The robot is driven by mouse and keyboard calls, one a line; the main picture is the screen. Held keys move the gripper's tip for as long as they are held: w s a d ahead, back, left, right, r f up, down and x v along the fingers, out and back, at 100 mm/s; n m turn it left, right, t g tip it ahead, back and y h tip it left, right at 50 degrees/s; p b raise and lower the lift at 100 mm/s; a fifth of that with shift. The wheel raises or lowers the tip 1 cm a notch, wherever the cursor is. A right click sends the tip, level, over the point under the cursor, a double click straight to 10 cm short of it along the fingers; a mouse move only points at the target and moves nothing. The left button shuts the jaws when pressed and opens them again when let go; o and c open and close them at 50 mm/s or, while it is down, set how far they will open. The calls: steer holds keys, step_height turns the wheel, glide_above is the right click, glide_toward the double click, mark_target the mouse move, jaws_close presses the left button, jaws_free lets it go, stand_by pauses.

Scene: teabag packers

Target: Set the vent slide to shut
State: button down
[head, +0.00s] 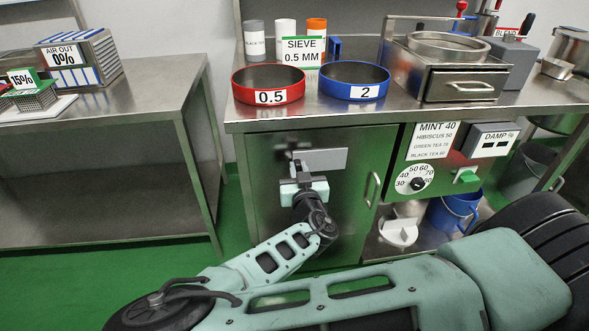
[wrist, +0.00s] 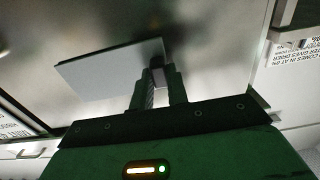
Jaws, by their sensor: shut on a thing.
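The vent slide (head: 328,159) is a flat grey plate on the steel cabinet front, below the counter. It also shows in the wrist view as a grey plate (wrist: 105,70), with a small dark tab (wrist: 158,73) at one end. My gripper (head: 297,165) is at the left end of the plate in the head view. In the wrist view its two fingers (wrist: 158,85) are closed on the tab from both sides. The gripper and its wrist hide part of the slide's left end in the head view. I see no vent opening clearly.
The steel cabinet (head: 262,195) has a vertical door handle (head: 372,189) right of the slide. A control panel with a dial (head: 414,181) and a green switch (head: 466,176) is further right. Red (head: 268,83) and blue (head: 353,80) sieves stand on the counter. Green floor lies open at left.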

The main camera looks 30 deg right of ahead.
steer(key=c, duration=1.4)
jaws_free()
steer(key=shift+s+d, duration=0.1)
steer(key=shift+d, duration=0.2)
steer(key=shift+o, duration=0.2)
steer(key=shift+a, duration=0.1)
steer(key=shift+s+a, duration=0.1)
steer(key=shift+s, duration=0.1)
steer(key=v, duration=1.7)
